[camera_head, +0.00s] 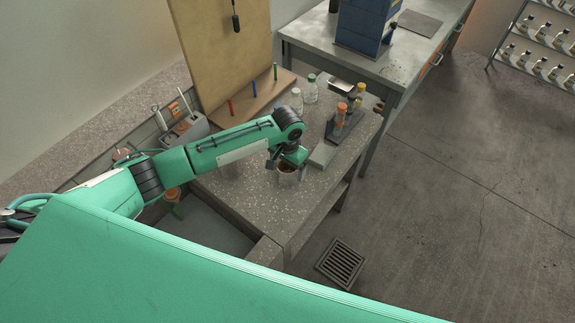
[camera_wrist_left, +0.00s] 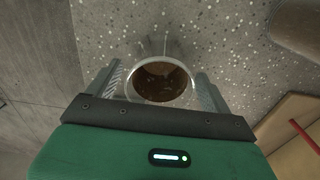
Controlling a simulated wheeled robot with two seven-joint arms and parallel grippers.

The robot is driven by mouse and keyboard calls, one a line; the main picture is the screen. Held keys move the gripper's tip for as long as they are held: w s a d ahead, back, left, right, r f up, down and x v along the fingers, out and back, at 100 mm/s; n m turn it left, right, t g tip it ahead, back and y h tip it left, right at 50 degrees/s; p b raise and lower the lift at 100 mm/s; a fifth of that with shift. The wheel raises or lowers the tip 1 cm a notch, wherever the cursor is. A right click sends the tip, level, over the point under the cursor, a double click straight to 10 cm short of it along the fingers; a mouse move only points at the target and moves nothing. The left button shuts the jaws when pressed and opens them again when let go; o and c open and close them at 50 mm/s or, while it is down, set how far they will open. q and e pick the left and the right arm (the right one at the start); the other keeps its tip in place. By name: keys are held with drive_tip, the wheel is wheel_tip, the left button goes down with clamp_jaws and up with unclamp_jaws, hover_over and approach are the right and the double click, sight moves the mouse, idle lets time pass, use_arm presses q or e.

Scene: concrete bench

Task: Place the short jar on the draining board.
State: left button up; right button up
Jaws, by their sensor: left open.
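A short clear jar with brown contents (camera_head: 287,176) stands on the speckled bench (camera_head: 262,200), near its front edge. In the left wrist view the jar (camera_wrist_left: 160,84) is seen from above through its round mouth. My left gripper (camera_head: 288,163) is open over the jar, with one finger on each side of it in the wrist view. I cannot tell whether either finger touches the glass. A wooden board with coloured pegs (camera_head: 258,103) lies at the back of the bench. I cannot tell for sure whether this is the draining board. My right gripper is not in view.
Clear jars (camera_head: 311,90) stand at the bench's far end. A bottle rack (camera_head: 342,124) and a pale slab (camera_head: 323,154) lie right of my arm. A sunken basin (camera_head: 215,228) is nearer me. Speckled surface around the held spot is mostly clear.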

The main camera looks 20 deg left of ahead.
use_arm(q)
drive_tip(key=shift+r, duration=0.1)
drive_tip(key=shift+r, duration=0.3)
wheel_tip(320, 180, up, 12)
drive_tip(key=b, duration=0.2)
drive_tip(key=shift+f, duration=0.25)
